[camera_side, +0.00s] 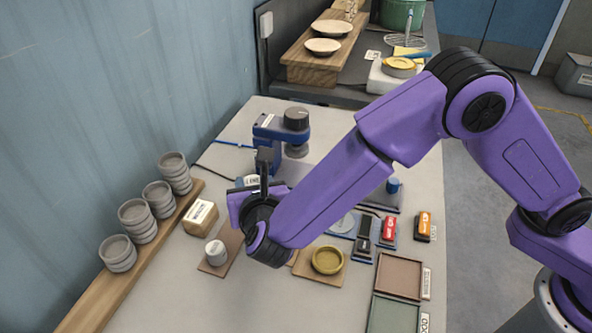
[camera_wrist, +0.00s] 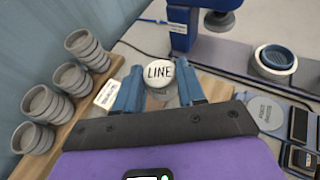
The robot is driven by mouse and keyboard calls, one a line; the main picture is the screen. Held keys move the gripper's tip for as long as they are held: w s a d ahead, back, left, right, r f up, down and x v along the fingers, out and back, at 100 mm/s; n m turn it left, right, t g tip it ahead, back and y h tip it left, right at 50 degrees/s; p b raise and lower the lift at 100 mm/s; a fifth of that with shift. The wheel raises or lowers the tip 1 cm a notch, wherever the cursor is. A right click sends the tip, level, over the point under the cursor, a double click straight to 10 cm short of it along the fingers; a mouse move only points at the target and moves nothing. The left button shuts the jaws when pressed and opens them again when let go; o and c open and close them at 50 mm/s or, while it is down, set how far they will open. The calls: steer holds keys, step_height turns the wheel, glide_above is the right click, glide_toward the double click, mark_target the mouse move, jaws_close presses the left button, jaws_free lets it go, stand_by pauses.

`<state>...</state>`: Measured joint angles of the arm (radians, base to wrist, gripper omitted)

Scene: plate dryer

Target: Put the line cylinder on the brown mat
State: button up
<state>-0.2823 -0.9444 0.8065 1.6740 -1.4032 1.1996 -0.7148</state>
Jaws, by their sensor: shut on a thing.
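The line cylinder (camera_wrist: 158,73) is pale grey with a white face lettered LINE. In the wrist view it sits between the two blue fingers of my gripper (camera_wrist: 152,88), which is shut on it. In the side view the gripper (camera_side: 249,182) is in front of the blue press, with a lettered white patch between blue parts. A brown mat (camera_side: 232,243) lies on the table nearer the side camera, partly hidden by my wrist. Another pale cylinder (camera_side: 215,254) stands on it. The held cylinder's height above the table is hard to tell.
A labelled box (camera_side: 200,216) is beside the mat, and stacked grey bowls (camera_side: 136,220) stand on a shelf at left. The blue press (camera_side: 283,128) is behind the gripper. A yellow dish (camera_side: 327,260) and a brown tray (camera_side: 400,274) are to the right.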

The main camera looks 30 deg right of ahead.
steer(key=w+a+f, duration=0.1)
steer(key=a+f, duration=0.1)
steer(key=a, duration=0.2)
glide_above(234, 238)
steer(key=shift+f, duration=3.65)
steer(key=shift+f, duration=0.8)
